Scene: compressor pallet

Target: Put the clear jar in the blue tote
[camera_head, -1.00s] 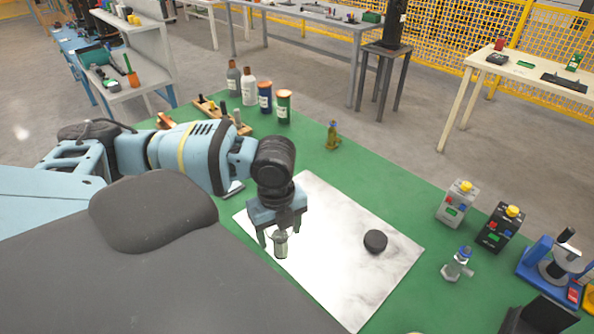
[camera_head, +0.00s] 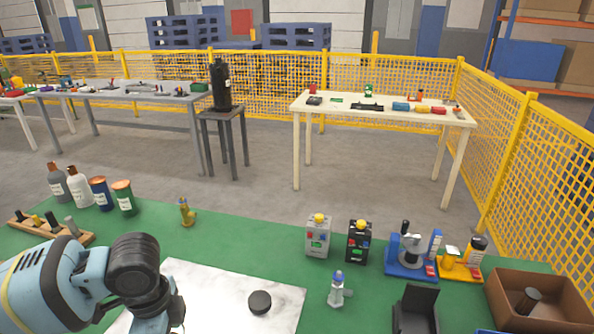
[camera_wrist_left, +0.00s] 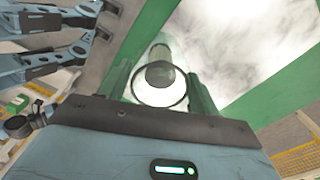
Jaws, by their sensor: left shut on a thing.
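The clear jar (camera_wrist_left: 160,96) is between the fingers of my left gripper (camera_wrist_left: 161,80) in the left wrist view, with its round rim facing the camera. The gripper is shut on it. In the head view my left arm comes in at the lower left, but its fingers and the jar cannot be made out there. I cannot pick out the blue tote with certainty; a large blue box (camera_head: 525,66) sits on a rack at the far right back.
The green table carries a white sheet with a black puck (camera_head: 260,302), a small clear bottle (camera_head: 338,292), two boxes with yellow knobs, a blue device (camera_head: 411,262) and a brown bin (camera_head: 540,303). Bottles stand at the left. Yellow fencing (camera_head: 500,160) encloses the area.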

